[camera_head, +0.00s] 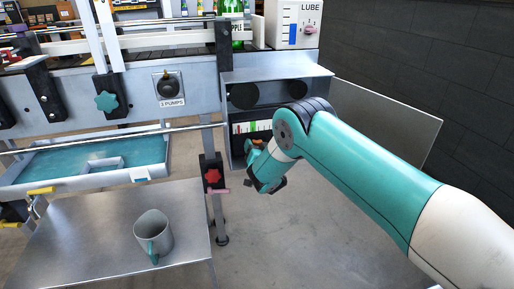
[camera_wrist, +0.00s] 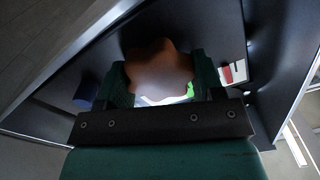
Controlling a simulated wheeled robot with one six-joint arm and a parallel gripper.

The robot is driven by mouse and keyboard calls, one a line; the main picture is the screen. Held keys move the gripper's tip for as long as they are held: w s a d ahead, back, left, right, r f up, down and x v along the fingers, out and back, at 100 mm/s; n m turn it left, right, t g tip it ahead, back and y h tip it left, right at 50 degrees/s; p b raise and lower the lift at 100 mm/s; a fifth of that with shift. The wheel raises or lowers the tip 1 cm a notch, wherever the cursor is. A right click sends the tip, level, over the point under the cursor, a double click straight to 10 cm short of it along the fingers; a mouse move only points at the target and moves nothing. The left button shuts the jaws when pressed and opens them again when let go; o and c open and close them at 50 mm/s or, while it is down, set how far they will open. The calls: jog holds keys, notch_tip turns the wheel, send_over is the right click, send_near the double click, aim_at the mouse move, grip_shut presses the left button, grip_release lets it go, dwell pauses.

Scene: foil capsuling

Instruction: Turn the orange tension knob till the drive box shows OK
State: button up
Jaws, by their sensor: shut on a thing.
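The orange tension knob (camera_wrist: 158,68) is lobed and sits between my gripper's fingers in the wrist view. My gripper (camera_wrist: 160,82) is shut on it, with one finger on each side. In the head view my gripper (camera_head: 257,150) is at the front of the dark drive box (camera_head: 237,151), under the grey shelf, and hides most of the knob. The white gauge strip (camera_head: 242,128) on the box shows red and green marks. In the wrist view a green patch shows beside the knob and a red mark on white to its right. I cannot read an OK.
A red star knob (camera_head: 212,176) is on the machine leg left of my gripper. A grey mug (camera_head: 153,235) stands on the metal table (camera_head: 100,225) at lower left. A green star knob (camera_head: 106,101) and the pumps switch (camera_head: 168,88) are further left. Open floor lies below my arm.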

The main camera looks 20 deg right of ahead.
jog(key=shift+n, duration=0.3)
jog(key=n+b, duration=0.1)
jog(key=n, duration=0.2)
jog(key=shift+a+n, duration=0.1)
jog(key=shift+n, duration=0.2)
jog(key=n+b, duration=0.1)
jog(key=n, duration=0.4)
jog(key=shift+a+n, duration=0.1)
jog(key=shift+n, duration=0.2)
jog(key=n, duration=0.5)
jog(key=shift+a, duration=0.1)
jog(key=n, duration=0.4)
jog(key=shift+f+n, duration=0.1)
jog(key=shift+n, duration=0.2)
jog(key=shift+a, duration=0.1)
jog(key=o, duration=0.9)
